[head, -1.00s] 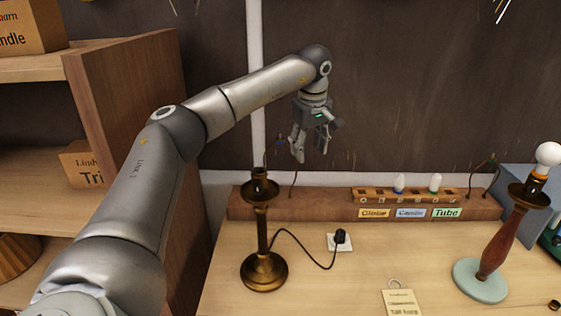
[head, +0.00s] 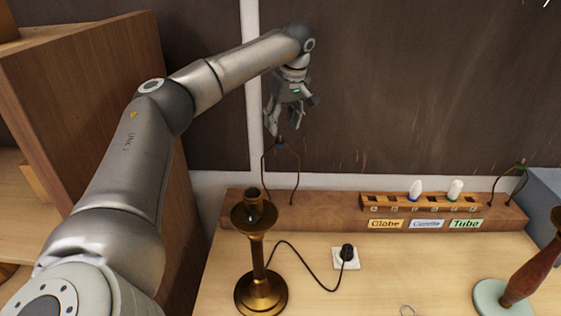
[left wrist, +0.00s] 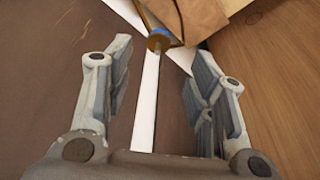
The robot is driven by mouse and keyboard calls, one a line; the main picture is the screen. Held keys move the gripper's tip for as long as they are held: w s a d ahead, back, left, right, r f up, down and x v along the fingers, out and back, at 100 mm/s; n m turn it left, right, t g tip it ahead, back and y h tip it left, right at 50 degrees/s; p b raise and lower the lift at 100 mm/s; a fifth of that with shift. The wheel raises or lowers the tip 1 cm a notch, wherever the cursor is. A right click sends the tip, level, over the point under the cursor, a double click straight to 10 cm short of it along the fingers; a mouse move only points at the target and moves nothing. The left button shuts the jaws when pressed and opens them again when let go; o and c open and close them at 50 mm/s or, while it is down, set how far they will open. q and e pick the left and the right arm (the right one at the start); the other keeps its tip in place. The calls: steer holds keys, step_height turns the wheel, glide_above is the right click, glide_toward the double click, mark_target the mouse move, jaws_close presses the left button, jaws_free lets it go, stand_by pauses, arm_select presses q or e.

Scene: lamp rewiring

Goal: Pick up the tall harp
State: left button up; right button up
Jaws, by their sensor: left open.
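The tall harp (head: 293,180) is a thin dark wire loop with a small blue-banded brass tip. It stands upright at the left end of the wooden rail against the wall. In the left wrist view its tip (left wrist: 160,40) lies ahead of the fingers, near the top of the picture. My left gripper (head: 283,129) is open and empty, pointing down just above the harp's tip in the head view. In the left wrist view the fingers (left wrist: 158,75) are spread, with nothing between them. My right gripper is not in view.
A brass lamp base (head: 260,285) stands in front of the harp, its cord running to a wall-plate plug (head: 347,253). The wooden rail (head: 330,218) holds a bulb rack (head: 390,204) and a shorter harp (head: 507,183). A red-stemmed lamp (head: 525,272) is at right. Shelves stand at left.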

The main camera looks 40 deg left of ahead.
mark_target(280, 138)
arm_select(q)
steer(key=shift+s+f+p, duration=0.2)
steer(key=shift+f+p, duration=0.15)
steer(key=shift+f, duration=0.55)
steer(key=p+x, duration=0.1)
steer(key=x, duration=0.2)
steer(key=p+x, duration=0.1)
steer(key=shift+w+a+f+p, duration=0.15)
steer(key=shift+w+a+p, duration=0.1)
steer(key=shift+w+p, duration=0.15)
steer(key=shift+f, duration=0.4)
steer(key=c, duration=0.5)
steer(key=shift+s, duration=0.1)
steer(key=c, duration=0.5)
jaws_close()
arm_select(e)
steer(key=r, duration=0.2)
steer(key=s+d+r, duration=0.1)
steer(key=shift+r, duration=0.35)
